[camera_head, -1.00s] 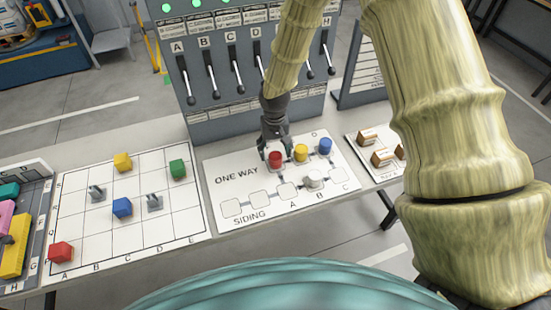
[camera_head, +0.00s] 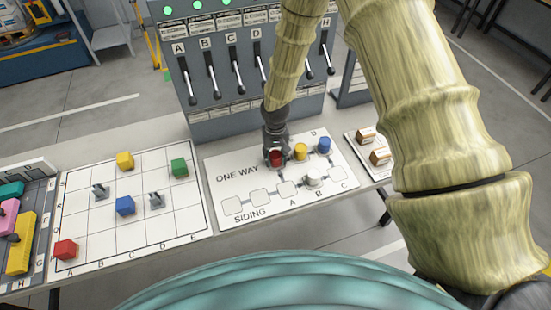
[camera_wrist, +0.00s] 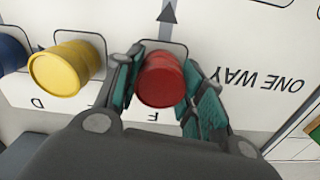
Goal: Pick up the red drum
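The red drum (camera_wrist: 160,80) stands upright on a square of the white "ONE WAY" board (camera_head: 237,191). In the head view the red drum (camera_head: 277,158) is partly covered by my gripper (camera_head: 276,150). In the wrist view my gripper (camera_wrist: 161,95) has one teal-padded finger on each side of the drum. The left finger is close against the drum and the right finger is at or very near its side. I cannot tell whether both pads press on it.
A yellow drum (camera_wrist: 66,69) stands close beside the left finger, with a blue drum (camera_wrist: 10,53) beyond it. The lever panel (camera_head: 232,110) rises behind. A grid board (camera_head: 90,236) with colored cubes lies left.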

